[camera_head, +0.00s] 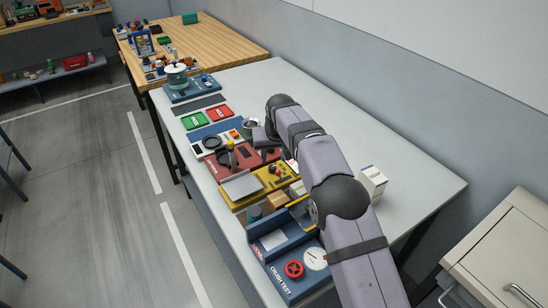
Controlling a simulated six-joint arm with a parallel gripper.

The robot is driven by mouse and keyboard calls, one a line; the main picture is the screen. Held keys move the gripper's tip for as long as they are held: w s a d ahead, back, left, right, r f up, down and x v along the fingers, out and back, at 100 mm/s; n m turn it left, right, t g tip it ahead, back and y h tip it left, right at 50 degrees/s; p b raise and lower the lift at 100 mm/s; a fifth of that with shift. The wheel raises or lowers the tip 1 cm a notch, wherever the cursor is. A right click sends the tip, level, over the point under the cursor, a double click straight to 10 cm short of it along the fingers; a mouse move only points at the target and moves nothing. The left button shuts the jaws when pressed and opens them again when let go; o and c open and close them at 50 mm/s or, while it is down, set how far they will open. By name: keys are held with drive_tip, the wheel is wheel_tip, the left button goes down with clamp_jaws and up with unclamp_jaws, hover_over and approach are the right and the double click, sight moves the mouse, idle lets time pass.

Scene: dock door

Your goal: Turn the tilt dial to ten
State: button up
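My arm reaches from the lower right over the white table, with its wrist bent down near the red panel (222,172). My gripper (262,138) is small and dark there, partly hidden by the arm, so its fingers cannot be made out. No dial marked as tilt is readable. The red panel carries dark round parts and an upright piece with a yellow top (230,146). A white unit (197,149) with a black round part lies just behind it. A yellow panel (240,202) with small dark controls lies in front, partly behind the arm.
A blue "crush test" box (283,289) with a red wheel (293,269) and white gauge (315,259) stands at the near end. A white carton (373,182) stands right of the arm. Red and green pads (219,112) lie farther back. The table's right side is mostly clear.

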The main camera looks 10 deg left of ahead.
sight(272, 167)
drive_tip(key=shift+s+r+p, duration=0.1)
drive_tip(key=shift+r+p, duration=0.1)
drive_tip(key=shift+p, duration=0.5)
drive_tip(key=shift+f, duration=0.1)
drive_tip(key=shift+f, duration=0.15)
drive_tip(key=shift+p+x, duration=1.75)
drive_tip(key=shift+x, duration=1.85)
